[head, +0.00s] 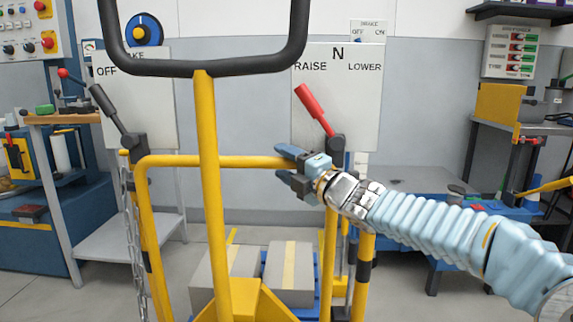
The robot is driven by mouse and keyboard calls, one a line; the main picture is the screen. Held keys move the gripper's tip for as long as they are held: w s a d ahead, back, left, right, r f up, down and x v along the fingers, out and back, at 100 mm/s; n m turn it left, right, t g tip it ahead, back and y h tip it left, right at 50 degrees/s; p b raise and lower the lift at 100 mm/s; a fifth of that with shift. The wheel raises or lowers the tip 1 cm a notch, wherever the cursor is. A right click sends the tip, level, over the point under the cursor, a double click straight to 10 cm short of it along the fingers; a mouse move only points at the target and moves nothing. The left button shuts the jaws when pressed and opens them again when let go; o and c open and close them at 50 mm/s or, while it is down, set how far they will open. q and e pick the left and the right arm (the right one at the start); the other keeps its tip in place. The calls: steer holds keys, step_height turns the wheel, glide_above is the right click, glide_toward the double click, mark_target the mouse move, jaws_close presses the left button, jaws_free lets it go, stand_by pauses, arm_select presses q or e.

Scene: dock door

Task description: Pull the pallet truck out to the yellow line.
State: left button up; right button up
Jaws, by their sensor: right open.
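The pallet truck (210,190) stands upright in front of me, with a yellow tiller post, a black loop handle (190,68) and a yellow frame bar (235,161). A red lever (314,108) on its right leans up-left before a plate marked RAISE, N, LOWER (365,95). A black lever (108,108) on its left leans up-left by a brake plate (150,95). My right gripper (284,166) is open at the right part of the frame bar, below the red lever; I cannot tell whether the bar lies between its fingers. My left gripper is not in view. No yellow floor line shows.
Grey boxes (291,275) with yellow tape sit on a blue pallet low behind the post. A chain (135,240) hangs at the frame's left. Workbenches stand at left (75,119) and right (520,128). Bare floor (400,295) shows at lower right.

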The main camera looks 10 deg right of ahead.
steer(key=shift+s, duration=0.1)
steer(key=v, duration=1.3)
steer(key=shift+s+d+p, duration=0.2)
steer(key=shift+s+p, duration=0.1)
steer(key=shift+p, duration=0.1)
steer(key=shift+s+f, duration=0.1)
